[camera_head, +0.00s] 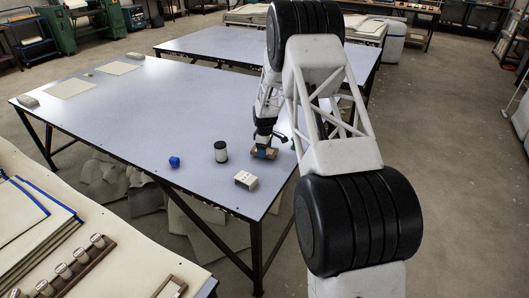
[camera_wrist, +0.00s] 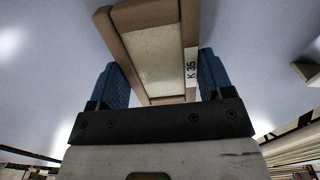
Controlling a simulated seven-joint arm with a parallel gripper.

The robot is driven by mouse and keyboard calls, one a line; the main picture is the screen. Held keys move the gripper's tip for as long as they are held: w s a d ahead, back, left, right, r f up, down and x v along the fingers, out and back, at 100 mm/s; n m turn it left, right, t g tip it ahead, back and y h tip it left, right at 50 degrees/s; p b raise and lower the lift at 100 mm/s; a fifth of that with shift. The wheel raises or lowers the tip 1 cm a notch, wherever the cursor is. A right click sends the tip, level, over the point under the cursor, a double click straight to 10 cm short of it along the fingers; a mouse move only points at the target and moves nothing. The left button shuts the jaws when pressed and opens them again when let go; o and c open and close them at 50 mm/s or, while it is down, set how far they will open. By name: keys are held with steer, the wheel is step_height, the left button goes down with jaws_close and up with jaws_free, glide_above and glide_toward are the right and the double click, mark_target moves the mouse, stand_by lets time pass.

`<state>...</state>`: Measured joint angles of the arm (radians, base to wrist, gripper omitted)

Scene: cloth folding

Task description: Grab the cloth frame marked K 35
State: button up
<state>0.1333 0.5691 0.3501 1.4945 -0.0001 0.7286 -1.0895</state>
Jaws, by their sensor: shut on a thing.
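The cloth frame marked K 35 (camera_wrist: 155,60) fills the upper middle of the wrist view. It has a brown rim, a pale cloth panel and a white label reading K 35 on its right side. In the head view the brown frame (camera_head: 264,154) is small, at the right part of the near table, under my gripper (camera_head: 262,146). My gripper (camera_wrist: 160,80) has blue finger pads on both sides of the frame and is shut on it. The frame's lower end is hidden behind the gripper's black bar. Whether it touches the table cannot be told.
On the table (camera_head: 130,110) stand a black-and-white spool (camera_head: 220,151), a blue item (camera_head: 174,162) and a small white box (camera_head: 245,180) near the frame. Pale sheets (camera_head: 70,88) and grey blocks lie at the far left. The table's middle is clear.

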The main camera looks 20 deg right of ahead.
step_height(320, 180, up, 8)
steer(key=shift+r, duration=0.2)
